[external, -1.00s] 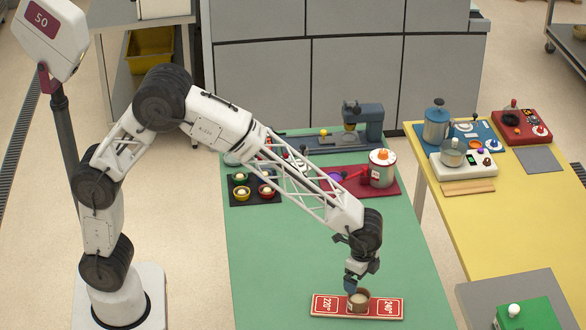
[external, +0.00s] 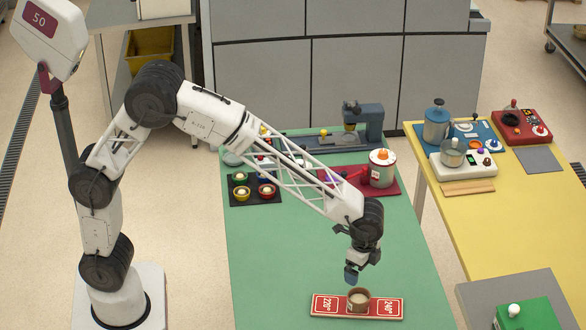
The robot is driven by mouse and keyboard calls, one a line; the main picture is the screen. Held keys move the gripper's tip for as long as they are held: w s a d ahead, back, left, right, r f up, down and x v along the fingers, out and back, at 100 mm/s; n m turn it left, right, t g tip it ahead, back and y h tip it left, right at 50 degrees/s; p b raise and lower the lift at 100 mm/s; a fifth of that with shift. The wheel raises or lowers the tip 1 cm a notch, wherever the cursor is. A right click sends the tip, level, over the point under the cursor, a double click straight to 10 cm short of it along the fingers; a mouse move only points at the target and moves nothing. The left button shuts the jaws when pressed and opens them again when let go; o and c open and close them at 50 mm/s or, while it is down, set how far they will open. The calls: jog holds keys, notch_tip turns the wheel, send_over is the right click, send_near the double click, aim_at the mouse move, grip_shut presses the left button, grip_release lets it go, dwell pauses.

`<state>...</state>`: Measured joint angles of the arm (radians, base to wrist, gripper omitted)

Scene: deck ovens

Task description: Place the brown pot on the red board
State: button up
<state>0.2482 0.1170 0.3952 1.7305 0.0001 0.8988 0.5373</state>
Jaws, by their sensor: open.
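The brown pot (external: 358,301) stands upright on the red board (external: 329,304), a little right of the board's middle, between its two white-marked ends. The pot is open at the top, with a pale inside. The board lies flat near the front of the green table. My gripper (external: 351,279) is open and empty, pointing down above the pot and apart from it. Its fingers are small and dark in this view.
Behind on the green table (external: 290,240) are a black tray (external: 263,201) of small bowls, a red base with a steel pot (external: 382,168) and a blue-grey machine (external: 363,120). A yellow table (external: 500,220) with more appliances stands right. The green surface around the board is clear.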

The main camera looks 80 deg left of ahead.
jog(key=s+a+r+n, duration=0.1)
jog(key=s+a+r, duration=0.35)
jog(key=s, duration=0.25)
jog(key=s+a+r+n+t, duration=0.1)
jog(key=s+a+r+n, duration=0.1)
jog(key=s+a+r, duration=0.45)
jog(key=s+a+r+n, duration=0.1)
jog(key=s+r, duration=0.2)
jog(key=s, duration=0.5)
jog(key=s+a+n, duration=0.2)
jog(key=s+a, duration=0.1)
jog(key=s, duration=0.8)
jog(key=s+a+n+t, duration=0.1)
jog(key=s+a+n, duration=0.1)
jog(key=s, duration=1)
jog(key=shift+s+a+f+n+t, duration=0.2)
jog(key=shift+a+n+t, duration=0.15)
jog(key=shift+a, duration=0.35)
